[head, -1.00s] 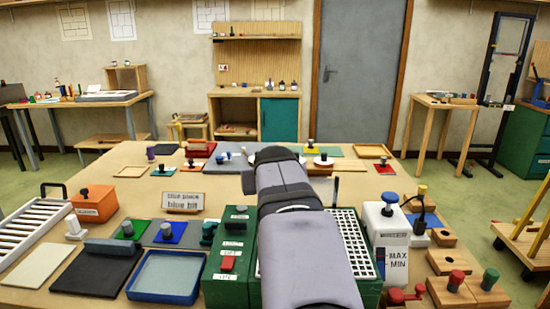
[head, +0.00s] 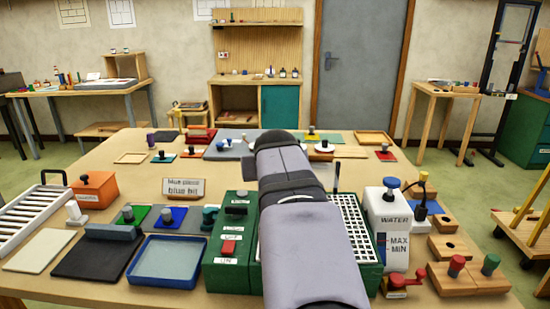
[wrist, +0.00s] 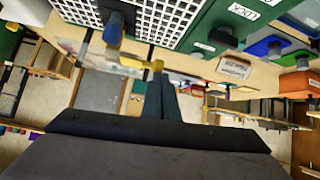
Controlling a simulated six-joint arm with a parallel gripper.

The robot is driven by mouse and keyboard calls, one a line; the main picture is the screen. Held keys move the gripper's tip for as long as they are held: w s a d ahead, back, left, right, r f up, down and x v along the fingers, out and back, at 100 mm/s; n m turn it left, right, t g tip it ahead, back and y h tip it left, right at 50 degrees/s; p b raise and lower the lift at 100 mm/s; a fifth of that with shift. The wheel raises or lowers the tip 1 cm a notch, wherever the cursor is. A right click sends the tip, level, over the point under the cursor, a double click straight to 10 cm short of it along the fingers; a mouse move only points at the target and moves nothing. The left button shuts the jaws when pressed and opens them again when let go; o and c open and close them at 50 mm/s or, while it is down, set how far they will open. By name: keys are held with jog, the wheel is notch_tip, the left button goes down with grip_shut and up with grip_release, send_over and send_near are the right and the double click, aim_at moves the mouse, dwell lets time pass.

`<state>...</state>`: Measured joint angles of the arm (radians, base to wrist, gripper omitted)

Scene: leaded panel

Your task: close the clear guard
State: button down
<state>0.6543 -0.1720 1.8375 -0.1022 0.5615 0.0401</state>
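The green machine (head: 238,226) has a white grid bed (head: 357,232) and a side panel with a red switch (head: 229,247). My arm crosses in front of it in the head view and hides part of the bed. In the wrist view, the white grid (wrist: 160,18) and the green panel with a LOCK label (wrist: 240,12) show at the top. My gripper (wrist: 160,78) points over the bench, its two dark fingers together with nothing visible between them. The head view hides the fingers behind my arm.
A white water tank (head: 390,228) with a blue knob stands right of the machine. A blue tray (head: 165,263), a dark mat (head: 97,258) and a sign (head: 184,186) lie left. Wooden blocks (head: 470,278) sit front right. Small knobbed pieces stand along the bench's back.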

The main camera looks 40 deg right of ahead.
jog(key=b+v, duration=0.6)
jog(key=shift+r, duration=0.3)
jog(key=shift+s+a+r, duration=0.1)
